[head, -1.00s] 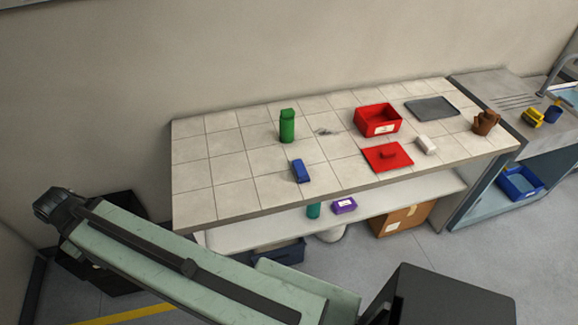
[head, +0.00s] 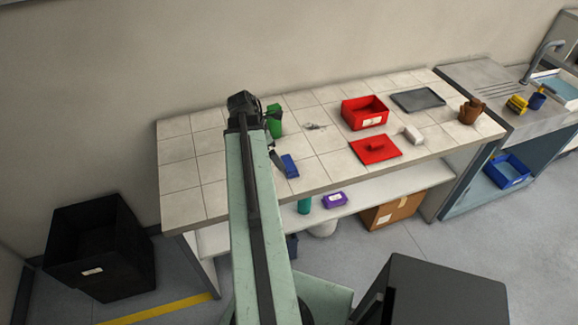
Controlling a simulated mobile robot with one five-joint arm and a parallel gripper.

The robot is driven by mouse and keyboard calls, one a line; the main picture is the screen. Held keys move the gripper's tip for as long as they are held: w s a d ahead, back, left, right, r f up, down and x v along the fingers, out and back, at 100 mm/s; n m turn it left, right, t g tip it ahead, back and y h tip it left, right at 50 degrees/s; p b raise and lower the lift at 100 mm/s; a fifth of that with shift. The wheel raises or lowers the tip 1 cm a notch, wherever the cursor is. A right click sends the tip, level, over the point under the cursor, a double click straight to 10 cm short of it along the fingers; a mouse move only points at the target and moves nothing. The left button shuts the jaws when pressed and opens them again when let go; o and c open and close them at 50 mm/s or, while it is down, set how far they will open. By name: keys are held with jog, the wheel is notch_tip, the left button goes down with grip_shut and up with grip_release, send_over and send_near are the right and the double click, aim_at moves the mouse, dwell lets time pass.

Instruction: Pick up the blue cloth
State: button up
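A small blue item (head: 290,166), which looks like the blue cloth, lies on the tiled table near its front edge, left of the red lid. It is too small to make out folds or texture. My arm now reaches over the left part of the table. My gripper (head: 274,136) is small and dark at the arm's far end, just left of and behind the blue item. Part of it is hidden by the arm, and its finger opening is not clear. I cannot tell whether it touches the blue item.
A green container (head: 274,121) stands close behind my gripper. A red box (head: 365,113), a red lid (head: 375,149), a white block (head: 413,134), a grey tray (head: 418,100) and a brown jug (head: 470,111) occupy the right side. The table's left end is clear. A black bin (head: 98,248) stands on the floor.

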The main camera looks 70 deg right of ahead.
aim_at(288, 163)
jog(key=s+f+b, duration=0.1)
jog(key=s+d+f+b, duration=0.1)
jog(key=shift+s+d+f+b, duration=0.2)
jog(key=shift+f+b, duration=0.1)
jog(key=shift+b, duration=0.05)
jog(key=b+x, duration=0.4)
jog(key=x, duration=0.1)
jog(key=shift+s+d+f+b, duration=0.1)
jog(key=shift+s+b, duration=0.05)
jog(key=shift+b, duration=0.2)
jog(key=c, duration=1.3)
notch_tip(288, 163, up, 10)
jog(key=p, duration=1)
jog(key=shift+r, duration=0.2)
jog(key=shift+c, duration=0.2)
